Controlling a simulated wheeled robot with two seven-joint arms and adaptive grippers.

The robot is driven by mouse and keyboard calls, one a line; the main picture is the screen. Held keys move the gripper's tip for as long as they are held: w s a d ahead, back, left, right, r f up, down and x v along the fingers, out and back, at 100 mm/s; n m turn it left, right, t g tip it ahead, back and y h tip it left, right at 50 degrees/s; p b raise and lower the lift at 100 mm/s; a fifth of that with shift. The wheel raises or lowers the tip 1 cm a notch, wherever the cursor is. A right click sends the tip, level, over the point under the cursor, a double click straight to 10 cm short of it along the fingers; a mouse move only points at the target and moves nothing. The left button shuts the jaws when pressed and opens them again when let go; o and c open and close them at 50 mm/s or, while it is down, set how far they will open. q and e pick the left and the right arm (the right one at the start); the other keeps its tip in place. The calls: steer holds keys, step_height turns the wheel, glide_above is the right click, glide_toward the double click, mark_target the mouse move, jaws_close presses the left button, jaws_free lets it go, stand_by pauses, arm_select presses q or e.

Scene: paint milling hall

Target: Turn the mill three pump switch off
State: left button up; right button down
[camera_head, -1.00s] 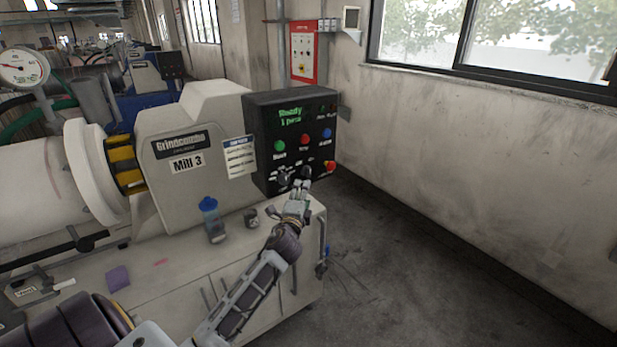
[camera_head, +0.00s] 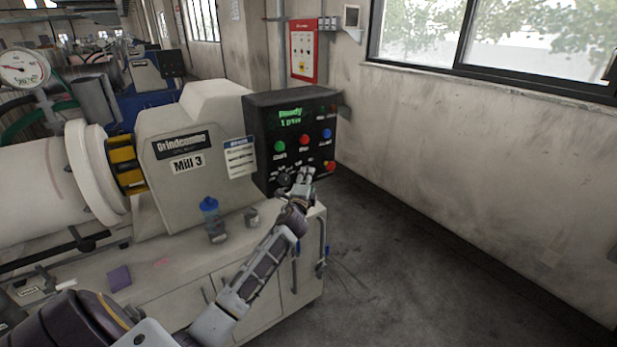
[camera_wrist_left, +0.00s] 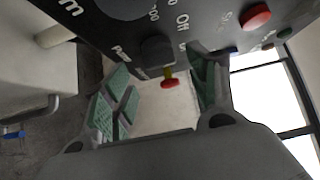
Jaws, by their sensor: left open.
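The Mill 3 control box (camera_head: 262,140) is black, with lit green text and coloured buttons. My left gripper (camera_head: 305,174) is at the lower middle of its face and covers part of the bottom row. In the left wrist view, a black knob (camera_wrist_left: 158,50) beside the "Pump" and "ON" lettering lies ahead of the gap between my open left fingers (camera_wrist_left: 158,92). The fingers appear on either side of it; I cannot tell whether they touch it, nor which way it points. A red emergency stop (camera_head: 330,166) is just right of the gripper. My right gripper is out of view.
A larger dial (camera_head: 284,180) sits just left of the gripper. The floor to the right is clear up to the wall.

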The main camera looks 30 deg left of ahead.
arm_select(q)
steer(key=shift+x, duration=1.7)
steer(key=c, duration=1)
